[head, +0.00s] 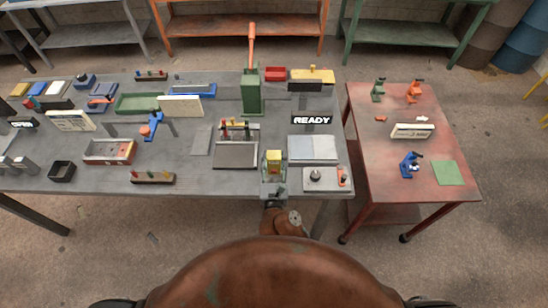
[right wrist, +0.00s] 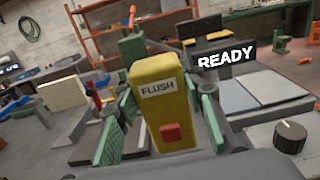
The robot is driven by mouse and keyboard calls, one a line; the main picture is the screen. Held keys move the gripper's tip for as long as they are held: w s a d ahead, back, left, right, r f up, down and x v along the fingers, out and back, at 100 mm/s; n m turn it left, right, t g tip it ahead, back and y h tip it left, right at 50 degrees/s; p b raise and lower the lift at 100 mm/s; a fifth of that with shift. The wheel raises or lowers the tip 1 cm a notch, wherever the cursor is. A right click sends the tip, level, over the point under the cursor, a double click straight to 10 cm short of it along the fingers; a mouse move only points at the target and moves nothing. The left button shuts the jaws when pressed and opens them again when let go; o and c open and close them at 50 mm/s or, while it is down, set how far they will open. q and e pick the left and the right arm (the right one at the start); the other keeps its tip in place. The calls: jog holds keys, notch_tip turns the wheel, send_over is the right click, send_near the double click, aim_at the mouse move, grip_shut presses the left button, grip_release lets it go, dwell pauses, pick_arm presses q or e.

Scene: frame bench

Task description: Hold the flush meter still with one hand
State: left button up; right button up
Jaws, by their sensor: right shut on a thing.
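The flush meter is a yellow block (right wrist: 157,103) with a white FLUSH label and a red square on its near face, in the right wrist view. In the head view its yellow top (head: 274,155) shows near the front edge of the grey bench (head: 225,186). My right gripper (head: 273,170) reaches it from the front edge. Its green-padded fingers (right wrist: 162,128) stand on both sides of the meter and are shut on it. The meter looks upright; its foot is hidden. My left gripper is not in view.
A grey box with a black knob (head: 319,178) and a flat grey plate (head: 313,148) lie close on the right. A dark framed panel (head: 236,155) is close on the left. A READY sign (head: 312,120) stands behind. A red table (head: 385,185) is farther right.

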aim_at(274, 174)
jog(key=shift+f+b, duration=2.45)
jog(key=shift+f, duration=1)
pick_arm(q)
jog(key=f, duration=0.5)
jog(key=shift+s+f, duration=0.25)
pick_arm(e)
jog(key=shift+f, duration=0.15)
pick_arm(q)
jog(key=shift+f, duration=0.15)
pick_arm(e)
jog(key=shift+s+a+f, duration=0.1)
jog(key=shift+a+f, duration=0.05)
jog(key=shift+f, duration=0.15)
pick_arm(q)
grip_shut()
